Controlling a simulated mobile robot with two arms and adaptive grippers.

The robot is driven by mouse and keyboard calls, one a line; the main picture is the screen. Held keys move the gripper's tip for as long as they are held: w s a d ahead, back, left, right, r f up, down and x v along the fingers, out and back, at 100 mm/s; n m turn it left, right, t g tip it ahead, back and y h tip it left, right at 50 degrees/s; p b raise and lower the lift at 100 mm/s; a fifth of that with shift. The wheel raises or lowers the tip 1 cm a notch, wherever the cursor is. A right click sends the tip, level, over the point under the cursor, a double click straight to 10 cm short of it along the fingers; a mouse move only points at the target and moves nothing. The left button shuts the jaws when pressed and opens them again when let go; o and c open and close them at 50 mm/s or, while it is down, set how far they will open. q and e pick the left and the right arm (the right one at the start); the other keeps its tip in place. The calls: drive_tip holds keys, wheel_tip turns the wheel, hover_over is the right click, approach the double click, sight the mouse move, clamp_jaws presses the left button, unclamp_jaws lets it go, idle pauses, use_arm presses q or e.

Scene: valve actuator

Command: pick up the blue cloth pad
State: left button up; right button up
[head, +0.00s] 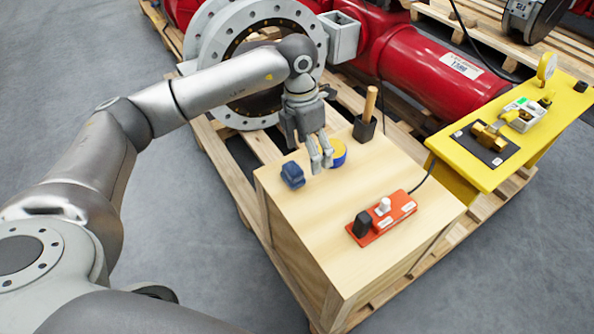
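The blue cloth pad (292,174) is a small, dark blue, folded-looking block on the wooden box top, near its back left corner. My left gripper (322,165) reaches in from the back left and points down, just right of the pad and apart from it. Its two fingertips look close together, with nothing visible between them; the viewing angle hides how far apart they are. My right gripper is not in view.
A yellow-and-blue roll (338,153) sits right behind the fingers. A dark holder with a wooden handle (367,115) stands at the back edge. An orange power strip (385,217) lies at the right. The box's front is clear. A yellow bench (470,160) stands beyond.

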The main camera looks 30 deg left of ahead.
sight(293, 168)
use_arm(q)
drive_tip(key=a, duration=0.1)
drive_tip(key=a+y, duration=0.1)
drive_tip(key=a, duration=0.1)
drive_tip(key=shift+w+a+r, duration=0.25)
drive_tip(key=shift+w+r, duration=0.05)
drive_tip(key=shift+w, duration=0.05)
drive_tip(key=shift+a+f, duration=0.15)
drive_tip(key=shift+f, duration=0.15)
wheel_tip(293, 168, down, 5)
drive_tip(key=shift+r+b, duration=0.2)
drive_tip(key=shift+b, duration=0.4)
drive_tip(key=f, duration=0.2)
drive_tip(key=f+b, duration=0.1)
drive_tip(key=f, duration=0.1)
drive_tip(key=shift+s+a+f, duration=0.2)
drive_tip(key=shift+f, duration=0.45)
drive_tip(key=c, duration=1.1)
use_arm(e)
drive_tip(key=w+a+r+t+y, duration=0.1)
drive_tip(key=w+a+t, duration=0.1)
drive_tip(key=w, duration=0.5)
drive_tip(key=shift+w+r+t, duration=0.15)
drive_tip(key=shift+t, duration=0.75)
use_arm(q)
drive_tip(key=shift+r, duration=0.1)
